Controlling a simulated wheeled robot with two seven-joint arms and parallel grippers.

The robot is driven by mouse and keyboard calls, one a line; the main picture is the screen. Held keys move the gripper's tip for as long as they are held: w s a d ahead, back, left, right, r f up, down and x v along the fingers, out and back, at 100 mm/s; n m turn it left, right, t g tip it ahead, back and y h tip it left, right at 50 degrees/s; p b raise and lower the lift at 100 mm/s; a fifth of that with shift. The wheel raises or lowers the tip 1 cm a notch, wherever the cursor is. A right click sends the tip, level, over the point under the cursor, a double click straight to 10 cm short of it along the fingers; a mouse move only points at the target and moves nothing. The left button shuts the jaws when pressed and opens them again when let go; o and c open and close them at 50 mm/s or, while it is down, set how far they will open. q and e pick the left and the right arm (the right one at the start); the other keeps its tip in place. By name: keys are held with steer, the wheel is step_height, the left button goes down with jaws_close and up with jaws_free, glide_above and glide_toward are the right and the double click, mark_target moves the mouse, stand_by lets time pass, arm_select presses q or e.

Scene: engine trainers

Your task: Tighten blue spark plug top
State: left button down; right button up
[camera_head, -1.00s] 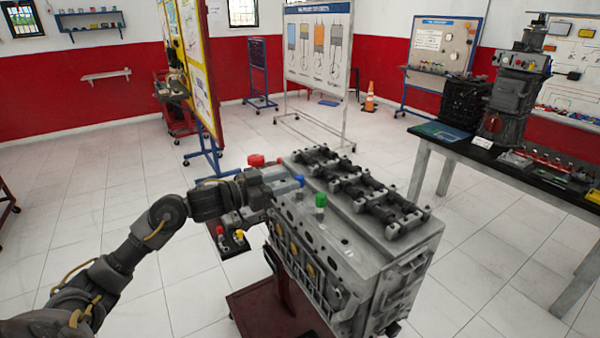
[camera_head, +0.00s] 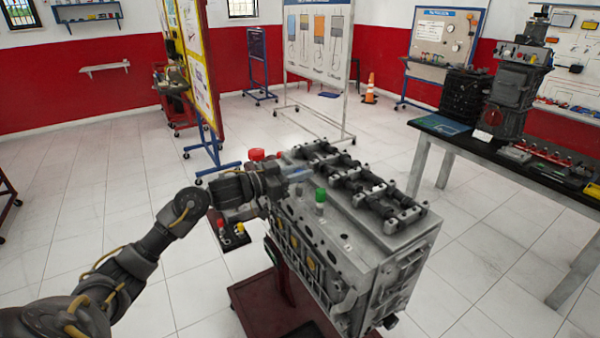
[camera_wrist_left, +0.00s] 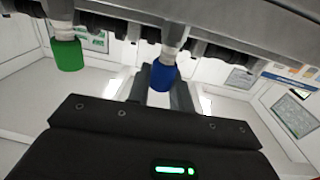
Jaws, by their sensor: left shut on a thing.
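The blue spark plug top (camera_wrist_left: 163,76) shows in the left wrist view, seated in the grey engine block (camera_head: 350,240). My left gripper (camera_head: 292,177) is at the block's near left top edge, and its fingers are shut on the blue top, on both sides of it. In the head view the gripper mostly hides the blue top. A green spark plug top (camera_head: 320,194) stands upright in the block to the right of the gripper; it also shows in the left wrist view (camera_wrist_left: 68,54). My right gripper is not in view.
A red top (camera_head: 257,155) shows just behind my gripper. A small dark tray (camera_head: 232,243) with red and yellow pieces is left of the block. A row of dark valve gear runs along the block's top. A dark-topped table (camera_head: 475,148) stands at the right.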

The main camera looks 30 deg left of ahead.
arm_select(q)
steer(key=shift+m+g+h, duration=0.3)
steer(key=shift+h, duration=0.1)
steer(key=shift+m+g+h, duration=0.3)
steer(key=shift+h, duration=0.1)
steer(key=shift+m+g+h, duration=0.7)
steer(key=shift+g+h, duration=0.1)
steer(key=shift+m+g+h+b, duration=1.2)
steer(key=shift+m+g+h, duration=0.5)
steer(key=shift+g, duration=0.6)
steer(key=c, duration=1.3)
jaws_free()
steer(key=shift+a, duration=0.1)
